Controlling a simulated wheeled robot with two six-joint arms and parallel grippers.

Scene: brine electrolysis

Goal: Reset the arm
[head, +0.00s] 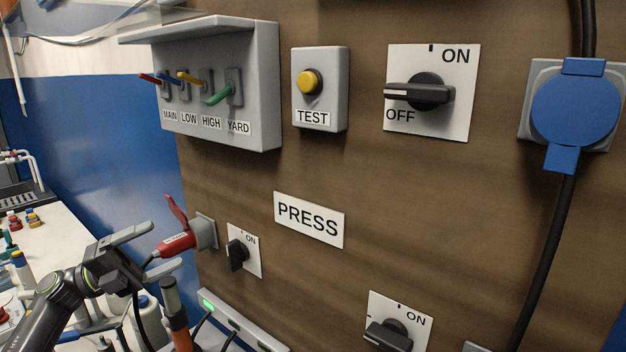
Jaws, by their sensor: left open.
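My left gripper (164,247) is at the lower left, its arm coming in from the left. Its two grey fingers are spread apart, pointing right toward a red plug (178,244). The plug sits at a grey wall socket (207,232) with a raised red flap above it. The rear of the plug lies between or just behind the fingertips in the picture; I cannot tell whether they touch it. The fingers are not closed on it. My right gripper is not in view.
The brown panel carries a lever box (220,85), a yellow TEST button (309,82), a large rotary switch (420,92) at OFF, smaller switches and a blue plug (575,110). A power strip (230,322) glows green below. A cluttered white bench (55,225) is at left.

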